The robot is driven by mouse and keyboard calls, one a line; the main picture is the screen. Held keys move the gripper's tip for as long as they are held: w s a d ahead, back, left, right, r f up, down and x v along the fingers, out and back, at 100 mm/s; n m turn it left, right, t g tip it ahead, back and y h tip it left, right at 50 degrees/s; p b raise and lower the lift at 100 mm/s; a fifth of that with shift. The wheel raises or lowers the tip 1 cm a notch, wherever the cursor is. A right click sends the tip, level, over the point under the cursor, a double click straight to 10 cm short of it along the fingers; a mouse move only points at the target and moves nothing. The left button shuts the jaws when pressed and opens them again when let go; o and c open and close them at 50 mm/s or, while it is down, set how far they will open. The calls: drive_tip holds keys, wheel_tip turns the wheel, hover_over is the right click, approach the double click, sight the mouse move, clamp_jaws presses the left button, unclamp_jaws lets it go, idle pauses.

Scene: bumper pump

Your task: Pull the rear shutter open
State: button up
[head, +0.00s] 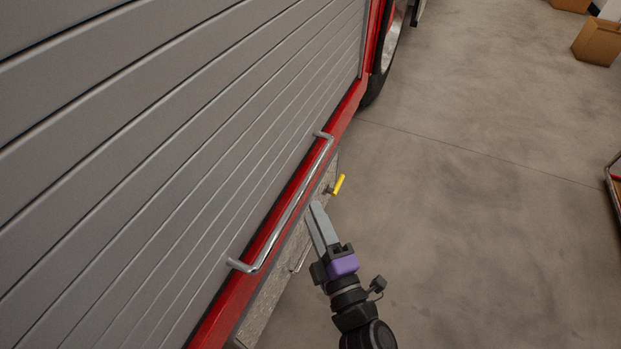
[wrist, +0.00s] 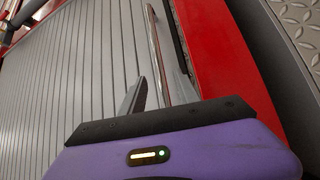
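The rear shutter (head: 190,130) is a grey slatted panel in a red frame, filling the left of the head view. It is down. A chrome bar handle (head: 300,204) runs along its bottom edge. My gripper (head: 314,208), with grey fingers and a purple body, is to the right of the handle in the head view. In the wrist view, the handle bar (wrist: 154,42) appears between the two open fingers (wrist: 160,78). I cannot tell whether either finger touches the bar. The shutter slats (wrist: 85,65) also show there.
A yellow lever (head: 338,184) sticks out just below the handle, near my fingertips. A metal tread-plate step (head: 265,303) runs under the red sill. A tyre (head: 386,60) is beyond the shutter. Cardboard boxes (head: 598,42) stand far right. The concrete floor at right is largely clear.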

sight(303, 187)
drive_tip(key=shift+b+x, duration=0.8)
drive_tip(key=shift+x, duration=3.1)
clamp_jaws()
